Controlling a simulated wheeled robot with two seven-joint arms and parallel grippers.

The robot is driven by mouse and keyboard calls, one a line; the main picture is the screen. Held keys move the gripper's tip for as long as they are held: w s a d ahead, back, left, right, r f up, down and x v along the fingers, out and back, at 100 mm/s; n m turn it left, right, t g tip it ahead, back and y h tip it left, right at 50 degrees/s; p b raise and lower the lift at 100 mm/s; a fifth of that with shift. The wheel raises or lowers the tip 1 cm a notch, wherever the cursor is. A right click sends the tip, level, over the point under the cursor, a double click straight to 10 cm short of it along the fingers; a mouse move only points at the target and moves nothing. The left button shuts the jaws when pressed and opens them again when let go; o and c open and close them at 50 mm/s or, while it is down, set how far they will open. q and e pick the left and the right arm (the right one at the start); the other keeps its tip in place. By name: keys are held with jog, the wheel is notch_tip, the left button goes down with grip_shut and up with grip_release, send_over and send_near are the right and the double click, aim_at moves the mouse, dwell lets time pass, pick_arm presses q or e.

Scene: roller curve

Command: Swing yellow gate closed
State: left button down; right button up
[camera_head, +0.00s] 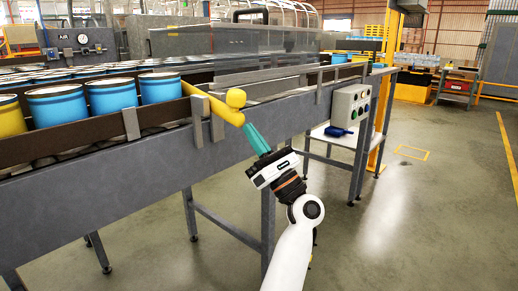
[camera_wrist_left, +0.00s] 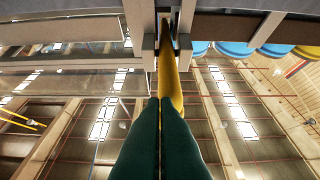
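The yellow gate (camera_head: 212,103) is a bar with a round knob at its near end. It passes between grey posts at the conveyor's side rail and sticks out toward me, over the aisle. My left gripper (camera_head: 247,128) has teal fingers whose tips are at the gate's outer end, just below the knob; I cannot tell whether they touch it. In the left wrist view the gripper (camera_wrist_left: 160,102) has its two fingers together, with the yellow gate (camera_wrist_left: 171,82) beyond and above them. Nothing shows between the fingers. My right gripper is not in view.
Blue cans (camera_head: 111,95) and a yellow can (camera_head: 10,116) stand in a row on the conveyor (camera_head: 90,170), left of the gate. A control box (camera_head: 350,106) hangs on the conveyor's side at right. A side shelf (camera_head: 330,133) sits below it. The floor at right is clear.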

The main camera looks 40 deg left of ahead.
pick_arm(q)
jog(key=shift+d+r+g, duration=0.2)
jog(key=shift+r+g, duration=0.1)
jog(key=shift+r, duration=0.85)
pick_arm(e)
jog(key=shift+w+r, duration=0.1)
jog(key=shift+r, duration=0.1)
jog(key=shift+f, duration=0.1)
